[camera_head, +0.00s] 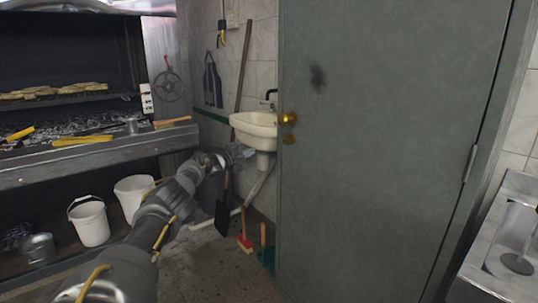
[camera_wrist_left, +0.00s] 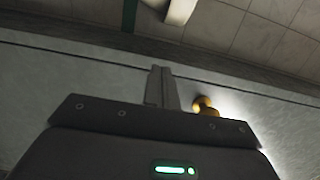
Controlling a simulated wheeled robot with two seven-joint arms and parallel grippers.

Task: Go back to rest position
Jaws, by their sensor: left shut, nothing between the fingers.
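My left arm comes in from the lower left in the head view. Its gripper (camera_head: 246,153) is in front of the sink area, to the left of the door and a little below the knob. In the left wrist view the two fingers (camera_wrist_left: 161,88) are pressed together with nothing between them. The brass door knob (camera_wrist_left: 205,106) shows just right of the fingers there, apart from them as far as I can tell. My right gripper is in neither view.
A large grey-green door (camera_head: 390,150) with a brass knob (camera_head: 288,119) fills the right half. A white sink (camera_head: 254,128) is behind the gripper. A grill counter (camera_head: 90,152) is at left, white buckets (camera_head: 90,222) below it. A metal basin (camera_head: 512,240) stands at right.

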